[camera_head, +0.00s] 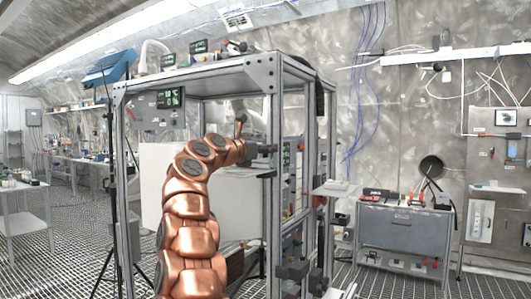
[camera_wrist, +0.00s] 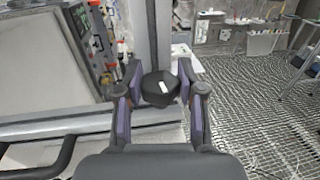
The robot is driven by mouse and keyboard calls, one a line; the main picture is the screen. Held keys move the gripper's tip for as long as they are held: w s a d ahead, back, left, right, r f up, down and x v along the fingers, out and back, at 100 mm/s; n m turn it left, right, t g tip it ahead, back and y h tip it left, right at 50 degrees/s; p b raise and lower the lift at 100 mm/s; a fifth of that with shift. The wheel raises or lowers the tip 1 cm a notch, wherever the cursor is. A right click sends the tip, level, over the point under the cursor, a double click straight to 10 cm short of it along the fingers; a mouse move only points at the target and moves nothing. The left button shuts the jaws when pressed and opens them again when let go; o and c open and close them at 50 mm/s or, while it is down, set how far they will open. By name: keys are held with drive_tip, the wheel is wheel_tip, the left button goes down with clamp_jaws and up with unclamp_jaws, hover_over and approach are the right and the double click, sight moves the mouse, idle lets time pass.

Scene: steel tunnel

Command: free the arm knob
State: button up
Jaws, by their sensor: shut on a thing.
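The arm knob (camera_wrist: 159,87) is a black, rounded knob with a white mark on it, in the middle of the wrist view. My gripper (camera_wrist: 159,78) has its dark, purple-padded fingers on either side of it and is shut on it. In the head view my copper arm reaches up to the metal frame, and my gripper (camera_head: 262,149) is at the frame's front upright post. The knob cannot be made out there. The wrist view shows a grey post just behind the knob; how the knob is fixed is hidden.
The metal frame (camera_head: 271,215) stands close around my gripper, with a pale panel (camera_head: 160,180) inside it. A grey workbench (camera_head: 405,232) with tools stands to the right. A black tripod stand (camera_head: 113,190) is left of my arm. Grating floor is open between.

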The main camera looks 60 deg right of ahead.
drive_tip(key=shift+s+f, duration=0.1)
drive_tip(key=shift+f, duration=0.25)
drive_tip(key=o, duration=1.2)
drive_tip(key=shift+r, duration=0.1)
drive_tip(key=shift+c, duration=0.2)
drive_tip(key=shift+r, duration=0.1)
drive_tip(key=shift+a, duration=0.15)
drive_tip(key=shift+w+a, duration=0.3)
drive_tip(key=shift+a, duration=0.6)
drive_tip(key=shift+w+a, duration=0.2)
drive_tip(key=shift+a, duration=2.3)
drive_tip(key=shift+w+a, duration=0.15)
drive_tip(key=shift+a, duration=2.35)
